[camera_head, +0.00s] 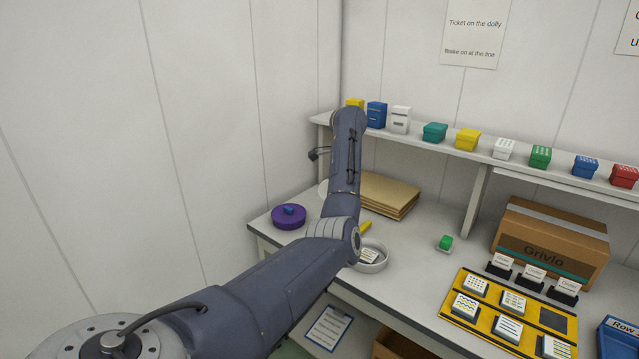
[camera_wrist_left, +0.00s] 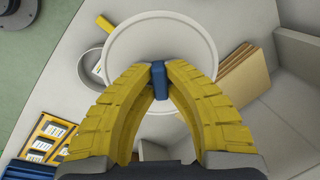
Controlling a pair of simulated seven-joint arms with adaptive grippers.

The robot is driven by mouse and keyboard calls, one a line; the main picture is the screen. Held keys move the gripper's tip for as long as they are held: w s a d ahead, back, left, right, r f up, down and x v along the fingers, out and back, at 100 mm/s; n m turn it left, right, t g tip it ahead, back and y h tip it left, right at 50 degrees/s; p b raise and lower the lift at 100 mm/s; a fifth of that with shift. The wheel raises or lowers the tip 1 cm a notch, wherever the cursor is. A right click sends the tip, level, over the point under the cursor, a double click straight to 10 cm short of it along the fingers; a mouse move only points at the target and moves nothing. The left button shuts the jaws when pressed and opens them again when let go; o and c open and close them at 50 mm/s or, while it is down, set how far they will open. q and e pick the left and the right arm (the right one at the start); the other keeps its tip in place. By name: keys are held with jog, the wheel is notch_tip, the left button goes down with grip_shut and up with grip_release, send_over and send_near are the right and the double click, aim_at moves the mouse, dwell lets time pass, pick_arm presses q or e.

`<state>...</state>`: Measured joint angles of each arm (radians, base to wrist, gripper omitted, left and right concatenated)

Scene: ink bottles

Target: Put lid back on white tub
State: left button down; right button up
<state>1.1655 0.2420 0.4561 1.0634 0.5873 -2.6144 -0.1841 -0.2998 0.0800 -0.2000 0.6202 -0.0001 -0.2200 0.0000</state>
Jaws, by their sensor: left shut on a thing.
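In the left wrist view, my left gripper (camera_wrist_left: 158,88) has its yellow fingers shut on a blue knob (camera_wrist_left: 158,72). The knob sits in front of a round white lid (camera_wrist_left: 160,36) and looks to be its handle. In the head view my arm hides the gripper; a white sliver (camera_head: 323,187) beside the forearm looks like the lid's edge. An open, round, pale tub (camera_head: 371,266) stands on the table with a small card inside. In the wrist view the lid partly covers this tub (camera_wrist_left: 87,62). My right gripper is not in view.
Brown folders (camera_head: 390,196), a yellow stick (camera_head: 365,226) and a green block (camera_head: 445,242) lie nearby. A yellow tray (camera_head: 448,322) and cardboard box (camera_head: 545,237) are at right. A shelf with small boxes runs behind.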

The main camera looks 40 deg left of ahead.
pick_arm(q)
jog(key=w+d+f+n, duration=0.1)
jog(key=d+f, duration=0.3)
jog(key=d, duration=0.3)
jog(key=d+f+n, duration=0.1)
jog(key=d+f, duration=0.3)
jog(key=d, duration=0.3)
jog(key=shift+g+h, duration=0.7)
jog(key=shift+h, duration=0.1)
jog(key=shift+s+a+f, duration=0.15)
jog(key=shift+s+f, duration=0.05)
jog(key=shift+f, duration=1.1)
jog(key=shift+s+a+f, duration=0.2)
jog(key=shift+s+f, duration=0.05)
jog(key=shift+f, duration=1.1)
jog(key=shift+s+a+f, duration=0.15)
jog(key=shift+s+f, duration=0.05)
jog(key=shift+f, duration=1.1)
jog(key=shift+f, duration=0.25)
jog(key=c, duration=0.8)
grip_release()
jog(key=shift+r, duration=0.1)
